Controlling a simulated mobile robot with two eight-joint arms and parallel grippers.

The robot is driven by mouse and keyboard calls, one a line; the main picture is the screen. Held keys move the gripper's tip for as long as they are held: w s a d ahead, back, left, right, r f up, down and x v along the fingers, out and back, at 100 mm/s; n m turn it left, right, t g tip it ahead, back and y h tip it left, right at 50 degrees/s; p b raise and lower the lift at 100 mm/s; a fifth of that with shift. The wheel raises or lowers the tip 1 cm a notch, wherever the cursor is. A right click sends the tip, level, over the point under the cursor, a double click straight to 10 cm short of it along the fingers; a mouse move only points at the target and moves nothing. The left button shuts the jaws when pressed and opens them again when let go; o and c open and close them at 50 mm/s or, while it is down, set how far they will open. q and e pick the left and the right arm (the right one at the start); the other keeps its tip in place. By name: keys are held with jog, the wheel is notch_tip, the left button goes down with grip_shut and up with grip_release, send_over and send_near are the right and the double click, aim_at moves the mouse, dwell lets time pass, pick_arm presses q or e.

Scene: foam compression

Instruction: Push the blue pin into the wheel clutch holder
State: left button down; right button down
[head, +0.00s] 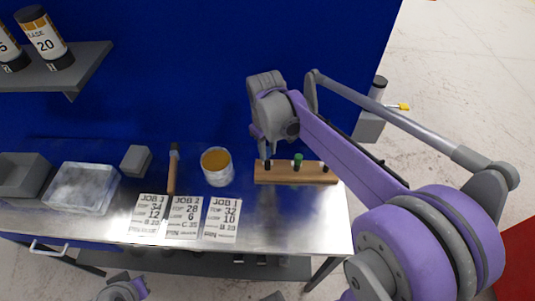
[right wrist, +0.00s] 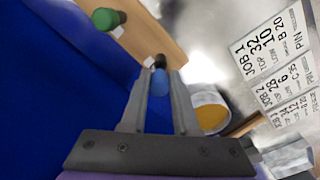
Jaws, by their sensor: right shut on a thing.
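My right gripper (head: 266,150) is at the left end of a wooden block (head: 282,178) on the metal table. In the right wrist view its fingers (right wrist: 160,92) are shut on the blue pin (right wrist: 160,82). A dark end (right wrist: 159,62) shows just beyond the blue part, over the wood. I cannot tell whether the pin sits in the block or is clear of it. A green pin (head: 298,161) stands in the middle of the block, and a dark peg (head: 323,168) at its right end. I cannot make out anything that is surely the wheel clutch holder. My left gripper is not clearly seen.
An open can with amber contents (head: 217,161), a brush-like tool (head: 172,172), a small grey block (head: 136,160), and a translucent box (head: 80,188) stand left of the wooden block. Job cards (head: 184,218) lie in front. A shelf (head: 62,70) with bottles is upper left.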

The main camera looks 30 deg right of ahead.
notch_tip(320, 180, down, 2)
jog(key=c, duration=0.7)
grip_release()
jog(key=shift+w, duration=0.1)
jog(key=shift+o, duration=0.2)
